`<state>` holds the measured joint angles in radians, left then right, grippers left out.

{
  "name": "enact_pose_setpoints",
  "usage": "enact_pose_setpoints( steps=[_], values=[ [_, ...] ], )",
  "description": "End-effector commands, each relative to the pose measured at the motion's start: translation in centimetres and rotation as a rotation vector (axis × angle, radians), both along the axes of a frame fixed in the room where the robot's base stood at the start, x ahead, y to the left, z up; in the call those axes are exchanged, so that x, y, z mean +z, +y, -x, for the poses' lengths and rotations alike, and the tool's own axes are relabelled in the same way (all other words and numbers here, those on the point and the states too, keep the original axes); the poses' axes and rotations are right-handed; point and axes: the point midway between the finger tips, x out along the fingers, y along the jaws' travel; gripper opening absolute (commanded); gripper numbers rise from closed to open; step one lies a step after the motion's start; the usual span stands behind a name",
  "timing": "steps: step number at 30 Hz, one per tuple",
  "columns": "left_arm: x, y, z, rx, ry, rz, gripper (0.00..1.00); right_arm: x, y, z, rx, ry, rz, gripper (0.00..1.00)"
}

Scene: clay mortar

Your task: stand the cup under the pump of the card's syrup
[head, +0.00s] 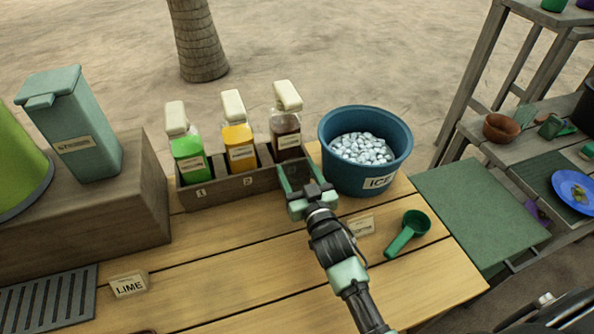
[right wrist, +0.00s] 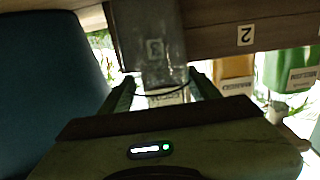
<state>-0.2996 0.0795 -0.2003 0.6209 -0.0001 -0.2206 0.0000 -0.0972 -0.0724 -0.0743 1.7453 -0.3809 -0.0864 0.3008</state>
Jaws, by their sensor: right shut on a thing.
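A card (head: 129,284) reading LIME stands at the front left of the table. The rack (head: 228,188) holds three pump bottles with pale pumps: green (head: 188,160) by number 1, orange (head: 238,148) by number 2, and dark brown (head: 285,130) at the right. My right gripper (head: 299,180) is in front of the brown bottle's slot, shut on a see-through cup. The clear grey cup (right wrist: 140,30) shows between the fingers in the right wrist view, with a number 3 visible through it. The cup is hard to make out in the head view. My left gripper is out of view.
A blue ICE tub (head: 336,172) stands close right of my right gripper. A green scoop (head: 408,234) and a small card (head: 361,226) lie nearer. A teal canister (head: 75,125) stands on a wooden block at left. The table before the rack is clear.

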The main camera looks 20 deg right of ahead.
Motion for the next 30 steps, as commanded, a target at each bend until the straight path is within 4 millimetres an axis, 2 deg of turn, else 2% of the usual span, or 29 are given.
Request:
enact_pose_setpoints(
  steps=[10,11,12,13,24,30],
  values=[
    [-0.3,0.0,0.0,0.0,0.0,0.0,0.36,-0.4,0.0,0.0,0.0,0.0,-0.001,0.0],
    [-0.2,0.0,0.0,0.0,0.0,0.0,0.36,-0.3,0.0,0.0,0.0,0.0,-0.001,0.7],
    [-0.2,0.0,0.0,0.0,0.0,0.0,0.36,-0.3,0.0,0.0,0.0,0.0,-0.001,0.81],
    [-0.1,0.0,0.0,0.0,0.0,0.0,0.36,-0.3,0.0,0.0,0.0,0.0,-0.001,0.83],
    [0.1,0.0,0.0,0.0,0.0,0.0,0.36,0.2,0.0,0.1,0.0,0.0,0.0,0.83],
    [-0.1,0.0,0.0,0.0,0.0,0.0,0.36,-0.2,-0.1,3.3,0.0,0.003,-0.002,0.83]
  ],
)
